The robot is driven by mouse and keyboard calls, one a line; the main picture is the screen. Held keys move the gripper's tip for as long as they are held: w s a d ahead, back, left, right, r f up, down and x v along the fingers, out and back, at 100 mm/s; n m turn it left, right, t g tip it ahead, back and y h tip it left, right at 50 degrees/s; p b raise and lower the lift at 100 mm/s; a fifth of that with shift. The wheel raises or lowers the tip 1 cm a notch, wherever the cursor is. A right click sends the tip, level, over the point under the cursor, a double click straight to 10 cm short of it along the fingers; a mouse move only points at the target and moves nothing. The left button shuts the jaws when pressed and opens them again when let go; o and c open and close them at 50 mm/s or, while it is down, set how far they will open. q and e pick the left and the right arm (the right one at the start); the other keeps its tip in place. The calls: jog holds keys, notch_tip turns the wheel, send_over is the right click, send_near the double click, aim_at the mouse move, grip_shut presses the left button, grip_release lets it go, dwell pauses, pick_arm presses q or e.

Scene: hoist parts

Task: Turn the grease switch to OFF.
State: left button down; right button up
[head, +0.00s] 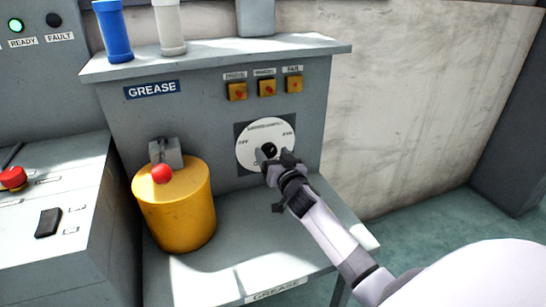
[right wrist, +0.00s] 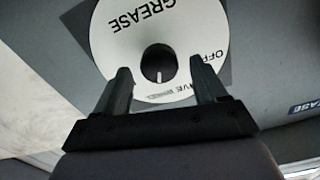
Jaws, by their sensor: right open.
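The grease switch is a round white dial (head: 258,136) with a black knob (head: 269,149) at its middle, on a dark square plate on the grey panel. The right wrist view shows the dial (right wrist: 130,35) upside down, with the word GREASE and an OFF mark, and the knob (right wrist: 159,63) with a pale pointer line. My right gripper (head: 272,157) is at the dial, in front of the knob. In the right wrist view its two fingers (right wrist: 163,80) are spread apart with the knob between and beyond them. I cannot tell whether they touch it. My left gripper is not in view.
A yellow canister (head: 178,212) with a red ball (head: 161,174) stands left of the dial on the grey shelf. Square yellow buttons (head: 267,88) sit above the dial. A blue bottle (head: 114,32) and a white one (head: 170,28) stand on top. A red button (head: 13,178) is far left.

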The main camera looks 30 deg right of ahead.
jog(key=shift+w, duration=0.2)
jog(key=c, duration=1.1)
jog(key=shift+o, duration=0.2)
